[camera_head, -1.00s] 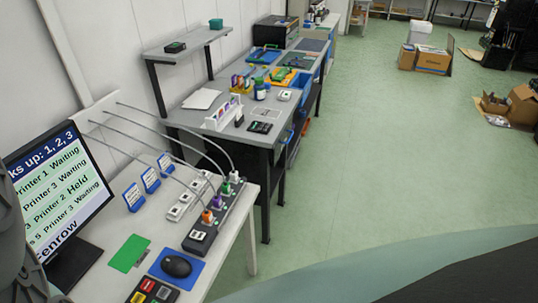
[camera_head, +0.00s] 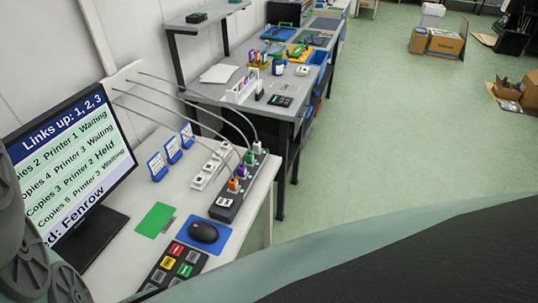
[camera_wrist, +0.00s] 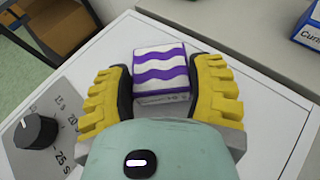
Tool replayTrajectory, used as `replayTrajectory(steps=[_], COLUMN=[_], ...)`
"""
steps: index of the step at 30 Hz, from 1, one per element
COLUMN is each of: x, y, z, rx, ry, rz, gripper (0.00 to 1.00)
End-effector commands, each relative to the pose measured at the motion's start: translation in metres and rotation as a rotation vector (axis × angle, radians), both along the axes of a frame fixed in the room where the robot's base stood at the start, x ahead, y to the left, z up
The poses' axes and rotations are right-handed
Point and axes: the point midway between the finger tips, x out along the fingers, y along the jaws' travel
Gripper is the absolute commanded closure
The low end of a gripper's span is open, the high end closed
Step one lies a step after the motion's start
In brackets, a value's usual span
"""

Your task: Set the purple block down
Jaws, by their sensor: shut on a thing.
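The purple block (camera_wrist: 160,66) is a white block with wavy purple stripes on its top, seen in the wrist view. My gripper (camera_wrist: 161,82) has its yellow, ridged fingers closed on the block's left and right sides. A pale, flat-topped surface (camera_wrist: 264,97) lies beneath and around them. I cannot tell whether the block touches it. Neither the gripper's fingers nor the block can be made out in the head view.
A black dial (camera_wrist: 36,131) with numbers sits left of my gripper. A blue-and-white box (camera_wrist: 306,27) is at the upper right. In the head view, a monitor (camera_head: 70,160), mouse (camera_head: 204,232) and power strip (camera_head: 226,206) occupy the near desk. Green floor (camera_head: 390,120) is open to the right.

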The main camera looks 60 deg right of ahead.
Motion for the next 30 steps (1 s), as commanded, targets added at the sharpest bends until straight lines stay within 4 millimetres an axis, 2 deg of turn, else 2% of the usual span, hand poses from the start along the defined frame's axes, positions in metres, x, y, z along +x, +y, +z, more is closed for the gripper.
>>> replayTrajectory(steps=[9,10,18,30], x=[-0.0002,-0.0004,-0.0002,-0.0024], y=[0.0004,0.0004,0.0002,-0.0051], z=[-0.0027,-0.0012,-0.001,0.0059], rx=[0.0,-0.002,-0.002,-0.002], ry=[0.0,-0.001,-0.001,-0.001], rz=[0.001,0.002,0.001,-0.001], gripper=[0.82,0.37,0.1,0.1])
